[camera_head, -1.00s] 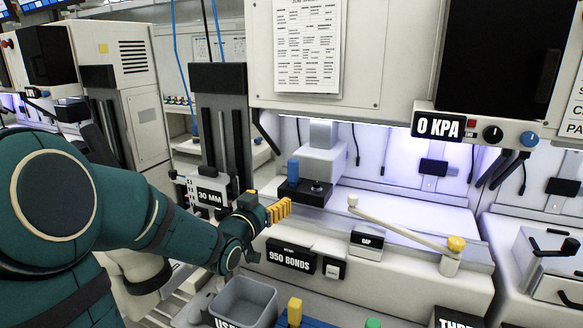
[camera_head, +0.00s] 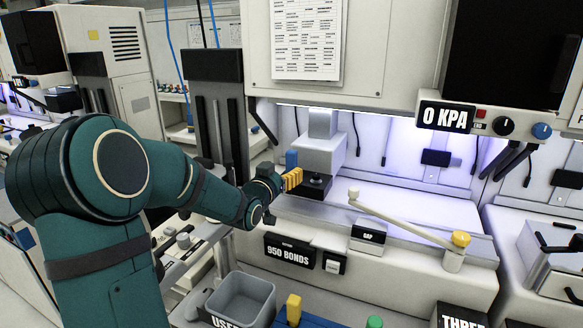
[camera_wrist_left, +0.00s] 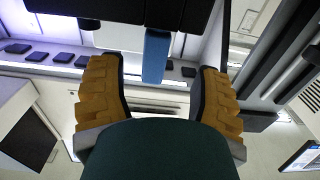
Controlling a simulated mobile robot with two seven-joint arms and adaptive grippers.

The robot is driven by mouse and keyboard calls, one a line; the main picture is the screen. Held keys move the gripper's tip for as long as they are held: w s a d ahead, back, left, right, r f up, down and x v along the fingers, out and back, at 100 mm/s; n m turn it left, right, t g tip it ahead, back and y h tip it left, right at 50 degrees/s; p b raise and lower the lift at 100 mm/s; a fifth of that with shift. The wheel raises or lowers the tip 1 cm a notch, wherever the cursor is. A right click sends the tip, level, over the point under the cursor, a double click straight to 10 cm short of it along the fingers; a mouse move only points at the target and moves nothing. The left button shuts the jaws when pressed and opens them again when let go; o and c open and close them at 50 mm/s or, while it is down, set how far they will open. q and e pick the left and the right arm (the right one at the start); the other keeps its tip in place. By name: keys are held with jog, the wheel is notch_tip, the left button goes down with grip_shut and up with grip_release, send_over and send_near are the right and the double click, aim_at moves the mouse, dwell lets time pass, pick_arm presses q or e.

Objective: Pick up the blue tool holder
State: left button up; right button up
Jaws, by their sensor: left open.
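The blue tool holder (camera_head: 291,160) stands upright at the left side of the bonder head, above a dark base. In the left wrist view the blue holder (camera_wrist_left: 156,56) hangs in the picture between the two yellow fingers, a little beyond their tips. My left gripper (camera_head: 293,179) has yellow fingers and is just in front of the holder, overlapping its lower part in the head view. In the left wrist view my left gripper (camera_wrist_left: 158,85) is open with nothing between its pads. Whether a finger touches the holder cannot be told. My right gripper is not in view.
A white lever with a yellow knob (camera_head: 461,239) crosses the bonder's front ledge. A grey bin (camera_head: 242,298) and a yellow-topped tool (camera_head: 293,309) stand below. A dark column (camera_head: 215,105) rises left of the bonder. The light bed right of the head is mostly clear.

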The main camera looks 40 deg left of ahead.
aim_at(289, 166)
pick_arm(q)
jog(key=x, duration=0.5)
jog(key=shift+w+d, duration=0.2)
grip_shut()
